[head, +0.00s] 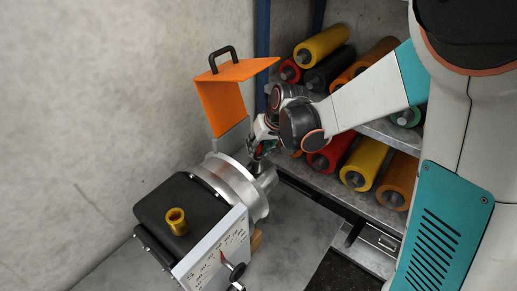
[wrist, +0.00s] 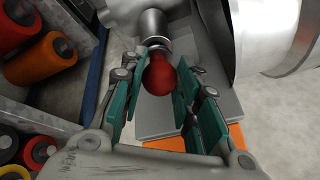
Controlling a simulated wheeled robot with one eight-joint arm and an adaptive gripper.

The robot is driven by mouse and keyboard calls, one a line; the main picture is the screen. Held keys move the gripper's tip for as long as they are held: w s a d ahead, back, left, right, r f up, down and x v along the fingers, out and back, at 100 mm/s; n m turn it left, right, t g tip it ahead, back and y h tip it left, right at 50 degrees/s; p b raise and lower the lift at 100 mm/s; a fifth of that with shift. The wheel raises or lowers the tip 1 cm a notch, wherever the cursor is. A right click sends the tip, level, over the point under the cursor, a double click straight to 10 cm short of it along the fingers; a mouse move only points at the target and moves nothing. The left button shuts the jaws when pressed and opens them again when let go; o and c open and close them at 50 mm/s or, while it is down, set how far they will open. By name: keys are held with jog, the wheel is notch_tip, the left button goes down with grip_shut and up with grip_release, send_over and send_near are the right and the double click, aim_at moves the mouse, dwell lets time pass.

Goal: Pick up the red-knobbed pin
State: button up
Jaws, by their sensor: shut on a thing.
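The red-knobbed pin (wrist: 160,76) shows in the wrist view as a round, dark red knob with a metal collar above it, against a silver cylindrical fitting (wrist: 153,22). My gripper (wrist: 157,88) has its green-padded fingers on either side of the knob and is shut on it. In the head view my gripper (head: 258,151) is at the far end of the silver drum (head: 236,182), below the orange guard. The pin is mostly hidden by my fingers there. I cannot tell how far the shaft sits in the fitting.
An orange guard (head: 222,103) with a black handle stands behind the machine. A rack with several coloured rollers (head: 321,43) is at the right, close to my arm. A concrete wall is left.

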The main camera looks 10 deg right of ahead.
notch_tip(320, 180, up, 6)
jog(key=shift+r, duration=0.1)
jog(key=s+d, duration=1.1)
jog(key=s, duration=0.4)
notch_tip(320, 180, up, 7)
jog(key=p, duration=0.6)
jog(key=shift+a, duration=0.15)
jog(key=shift+w, duration=0.1)
